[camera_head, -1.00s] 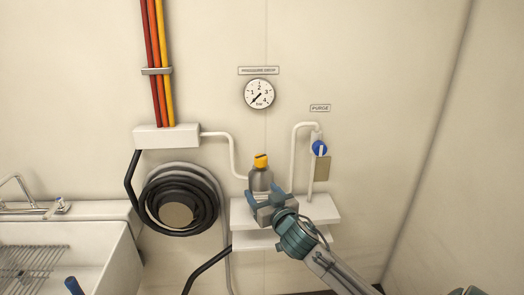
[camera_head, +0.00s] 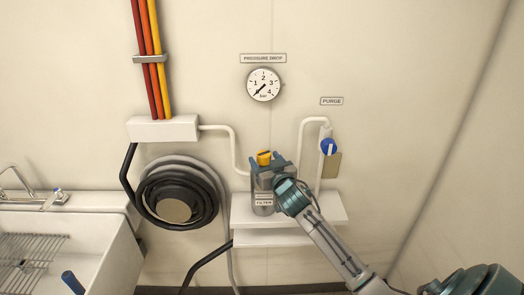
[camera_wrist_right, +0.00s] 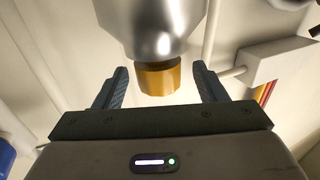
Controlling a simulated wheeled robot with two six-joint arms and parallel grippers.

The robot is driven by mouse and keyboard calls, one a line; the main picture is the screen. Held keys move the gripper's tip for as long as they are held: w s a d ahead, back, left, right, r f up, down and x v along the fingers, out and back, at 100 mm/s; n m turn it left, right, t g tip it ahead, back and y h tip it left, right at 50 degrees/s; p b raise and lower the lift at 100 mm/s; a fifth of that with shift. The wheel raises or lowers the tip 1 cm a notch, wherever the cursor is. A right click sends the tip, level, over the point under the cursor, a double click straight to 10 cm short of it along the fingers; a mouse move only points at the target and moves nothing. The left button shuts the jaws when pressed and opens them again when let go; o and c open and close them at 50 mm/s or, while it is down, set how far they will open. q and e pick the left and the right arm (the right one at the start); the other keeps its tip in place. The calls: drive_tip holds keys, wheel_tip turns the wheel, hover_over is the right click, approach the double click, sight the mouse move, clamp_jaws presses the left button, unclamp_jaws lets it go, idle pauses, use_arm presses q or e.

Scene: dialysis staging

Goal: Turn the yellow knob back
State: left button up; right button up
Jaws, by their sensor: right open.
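The yellow knob (camera_head: 264,157) sits on top of the grey metal filter canister (camera_head: 263,207), which stands on the white wall shelf. In the right wrist view the knob (camera_wrist_right: 157,77) shows between the two fingers, below the silver canister body (camera_wrist_right: 150,28). My right gripper (camera_head: 268,170) is open at the top of the canister, just under the knob in the head view. Gaps show between the knob and both fingers (camera_wrist_right: 161,84) in the wrist view. The gripper and wrist hide part of the canister. My left gripper is not in view.
The pressure gauge (camera_head: 263,85) hangs above. The blue purge knob (camera_head: 328,146) and white pipes are right of the canister. The shelf's right end (camera_head: 325,210) is clear.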

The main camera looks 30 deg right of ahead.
sight(265, 154)
drive_tip(key=shift+w+d+p, duration=0.15)
drive_tip(key=shift+w+d, duration=0.05)
drive_tip(key=shift+w, duration=0.45)
drive_tip(key=shift+w+d+p, duration=0.15)
drive_tip(key=shift+w+d, duration=0.05)
drive_tip(key=shift+w, duration=0.4)
drive_tip(key=shift+w+a, duration=0.1)
drive_tip(key=shift+w, duration=0.3)
drive_tip(key=c, duration=1)
drive_tip(key=shift+f+h+b, duration=0.2)
drive_tip(key=shift+h+b, duration=0.1)
drive_tip(key=shift+b, duration=0.3)
drive_tip(key=m+g+h+b, duration=0.1)
drive_tip(key=h+b, duration=0.1)
drive_tip(key=m+g+h+b, duration=0.1)
drive_tip(key=m+h+b, duration=0.1)
drive_tip(key=b, duration=0.1)
drive_tip(key=m+h+b, duration=0.1)
drive_tip(key=h+b, duration=0.1)
drive_tip(key=shift+d+m+g, duration=0.3)
drive_tip(key=shift+m+g, duration=0.1)
drive_tip(key=shift+s+d+r+m+g+h+b, duration=0.15)
drive_tip(key=shift+m+g+h+b, duration=0.35)
drive_tip(key=shift+h+b, duration=0.35)
drive_tip(key=shift+r, duration=0.1)
